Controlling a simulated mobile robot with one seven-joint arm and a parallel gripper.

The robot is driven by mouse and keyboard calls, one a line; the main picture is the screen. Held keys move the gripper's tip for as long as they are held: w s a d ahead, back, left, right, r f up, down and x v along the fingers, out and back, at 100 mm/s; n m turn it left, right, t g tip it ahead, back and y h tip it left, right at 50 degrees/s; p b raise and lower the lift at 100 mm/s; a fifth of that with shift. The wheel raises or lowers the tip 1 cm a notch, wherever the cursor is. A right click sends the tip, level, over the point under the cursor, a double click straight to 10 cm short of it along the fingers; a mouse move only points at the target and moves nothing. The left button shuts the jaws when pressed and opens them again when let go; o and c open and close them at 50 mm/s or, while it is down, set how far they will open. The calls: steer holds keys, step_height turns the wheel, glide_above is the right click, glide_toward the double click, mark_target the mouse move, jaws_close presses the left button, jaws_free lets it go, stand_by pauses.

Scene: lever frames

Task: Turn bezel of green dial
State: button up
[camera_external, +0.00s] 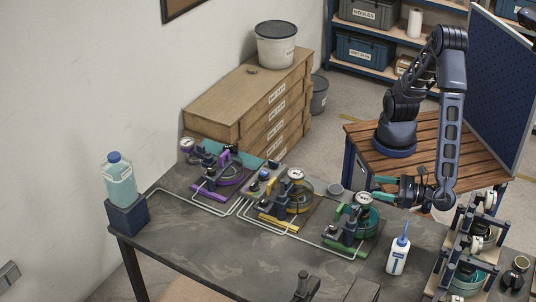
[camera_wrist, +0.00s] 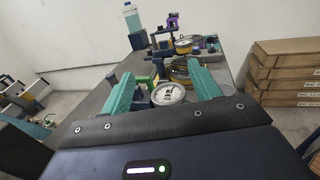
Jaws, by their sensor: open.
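The green dial (camera_external: 364,198) is a round white-faced gauge on the green lever assembly (camera_external: 350,235), the rightmost of three in the row on the dark table. Its face also shows in the wrist view (camera_wrist: 168,94), lying between my two teal fingers. My gripper (camera_external: 377,188) is open, just right of the dial and a little above it in the external view, with fingers pointing left. In the wrist view my fingers (camera_wrist: 161,72) stand on either side of the dial, apart from each other. I cannot tell whether either finger touches the bezel.
The yellow assembly (camera_external: 287,200) and the purple one (camera_external: 218,172) stand to the left, joined by metal pipes. A white bottle with a blue tip (camera_external: 398,252) stands near the green assembly. A blue-capped bottle (camera_external: 119,180) sits at the table's left end. A rack with gauges (camera_external: 467,245) is at right.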

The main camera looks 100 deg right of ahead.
mark_target(365, 197)
steer(key=w+f, duration=0.1)
steer(key=f, duration=0.1)
steer(key=w+d+f, duration=0.1)
steer(key=w+f, duration=0.1)
steer(key=f, duration=0.1)
steer(key=shift+d+f, duration=0.35)
steer(key=shift+d, duration=0.05)
steer(key=shift+x, duration=0.75)
steer(key=c, duration=0.7)
